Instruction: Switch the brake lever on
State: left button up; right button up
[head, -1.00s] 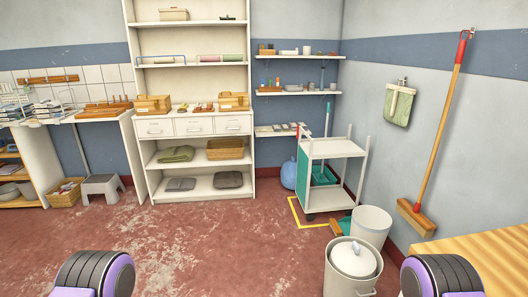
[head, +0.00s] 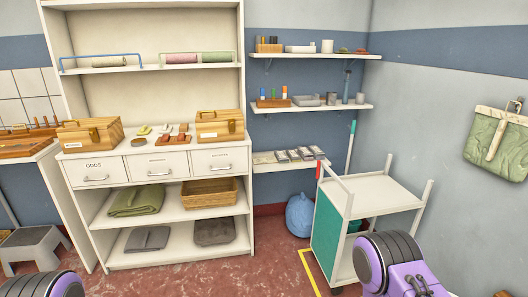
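A white trolley (head: 375,190) with a green side panel (head: 326,238) stands at the right, in front of the wall shelves. A small red part (head: 318,170) sits at the upper left corner of its frame. I cannot tell whether this is the brake lever, and no other lever can be made out. The trolley's lower right part is hidden behind my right arm. Only rounded black and purple parts of my arms show, at the bottom left and bottom right. Neither gripper's fingers are in view.
A tall white cabinet (head: 158,218) with drawers, boxes and folded cloths stands left of centre. A grey step stool (head: 35,243) is at the lower left. A blue bag (head: 300,214) sits on the floor beside the trolley, near yellow floor tape (head: 309,270). Open red floor lies in front.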

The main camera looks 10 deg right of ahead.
aim_at(341, 200)
jog(key=z, duration=0.45)
jog(key=i, duration=1.8)
jog(key=z, duration=0.5)
